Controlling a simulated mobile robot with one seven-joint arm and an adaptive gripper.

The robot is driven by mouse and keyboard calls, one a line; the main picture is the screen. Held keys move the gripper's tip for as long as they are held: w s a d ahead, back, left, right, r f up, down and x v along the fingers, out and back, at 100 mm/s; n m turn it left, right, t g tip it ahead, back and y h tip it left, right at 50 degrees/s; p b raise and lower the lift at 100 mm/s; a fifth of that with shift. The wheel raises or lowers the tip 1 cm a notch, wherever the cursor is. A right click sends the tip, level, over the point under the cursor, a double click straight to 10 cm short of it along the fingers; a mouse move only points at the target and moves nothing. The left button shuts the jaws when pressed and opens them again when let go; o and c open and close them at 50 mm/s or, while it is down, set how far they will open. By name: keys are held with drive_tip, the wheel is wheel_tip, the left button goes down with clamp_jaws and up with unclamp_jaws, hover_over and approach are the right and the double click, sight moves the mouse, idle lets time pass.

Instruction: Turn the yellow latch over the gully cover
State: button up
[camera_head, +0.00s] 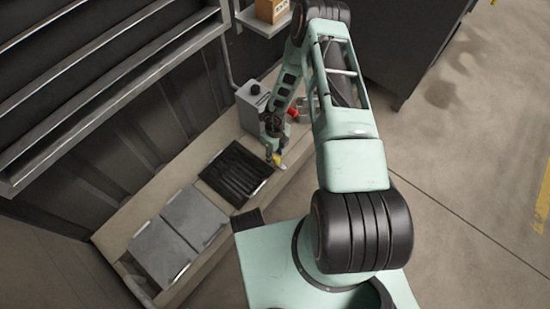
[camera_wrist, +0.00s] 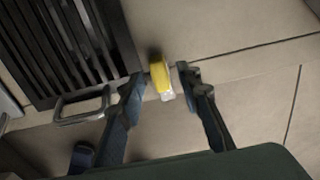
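The yellow latch (camera_wrist: 160,76) lies between the two fingertips of my gripper (camera_wrist: 161,82) in the wrist view. It has a pale end toward me. The fingers are apart, with a gap visible on the right side of the latch; whether the left finger touches it I cannot tell. The dark slatted gully cover (camera_wrist: 70,40) is just left of the latch, with a metal handle (camera_wrist: 82,107) at its near edge. In the head view the gully cover (camera_head: 237,174) sits in the ledge, and my gripper (camera_head: 275,155) is at its right end, partly hiding the small yellow latch (camera_head: 278,159).
Two grey plates (camera_head: 180,233) lie left of the gully cover. A grey box (camera_head: 252,106) with a knob and a red part (camera_head: 293,112) stand behind my gripper. A shelf with a cardboard box (camera_head: 271,10) is above. Open floor (camera_head: 480,170) lies to the right.

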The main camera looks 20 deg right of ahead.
drive_tip(key=shift+f, duration=0.6)
clamp_jaws()
